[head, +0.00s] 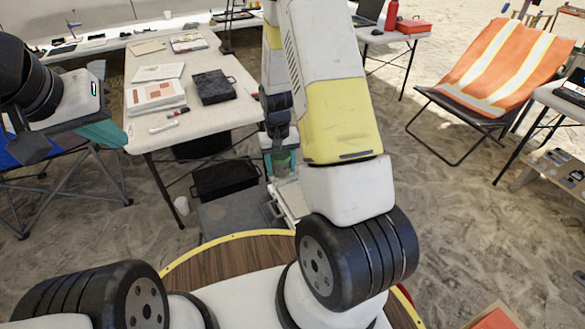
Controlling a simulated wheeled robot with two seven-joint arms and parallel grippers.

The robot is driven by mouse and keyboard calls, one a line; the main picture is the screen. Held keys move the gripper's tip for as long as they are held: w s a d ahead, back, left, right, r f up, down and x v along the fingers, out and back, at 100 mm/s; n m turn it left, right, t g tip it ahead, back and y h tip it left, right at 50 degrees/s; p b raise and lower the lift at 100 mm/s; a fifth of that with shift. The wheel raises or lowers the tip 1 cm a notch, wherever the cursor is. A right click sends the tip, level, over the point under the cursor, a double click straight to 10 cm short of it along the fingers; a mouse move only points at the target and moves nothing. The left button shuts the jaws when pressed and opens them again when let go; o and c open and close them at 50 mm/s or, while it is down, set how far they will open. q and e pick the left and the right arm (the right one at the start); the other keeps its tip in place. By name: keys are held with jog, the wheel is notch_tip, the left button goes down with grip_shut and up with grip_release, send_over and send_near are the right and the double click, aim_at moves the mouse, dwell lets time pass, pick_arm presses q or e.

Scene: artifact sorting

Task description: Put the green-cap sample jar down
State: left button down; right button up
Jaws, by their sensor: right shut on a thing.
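The green-cap sample jar (281,159) shows as a small green patch between the fingers of my right gripper (280,168), partly hidden by my right arm. My right gripper is shut on the jar and points down, past the right edge of the white table. A pale tray-like surface (293,200) lies just below it; I cannot tell whether the jar touches it.
The white table (215,133) holds papers, a black case (213,86) and a marker. A black crate (225,178) and a grey box (232,213) stand on the sand beside it. An orange striped chair (500,65) stands at right, with open sand before it.

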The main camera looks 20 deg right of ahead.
jog(key=s+d+f+m, duration=0.1)
jog(key=s+d+f, duration=0.15)
jog(key=f, duration=0.85)
jog(key=s+d+f+m, duration=0.1)
jog(key=d+f, duration=0.2)
jog(key=f, duration=0.7)
jog(key=w+d, duration=0.2)
jog(key=w, duration=0.2)
jog(key=w+d+f, duration=0.1)
jog(key=w+d, duration=0.1)
jog(key=w, duration=0.3)
jog(key=w+d, duration=0.3)
jog(key=w, duration=0.1)
jog(key=shift+w+d+f, duration=0.1)
jog(key=shift+w+f, duration=0.2)
jog(key=shift+f, duration=1.85)
jog(key=o, duration=1.4)
jog(key=shift+f, duration=0.1)
jog(key=shift+o, duration=0.5)
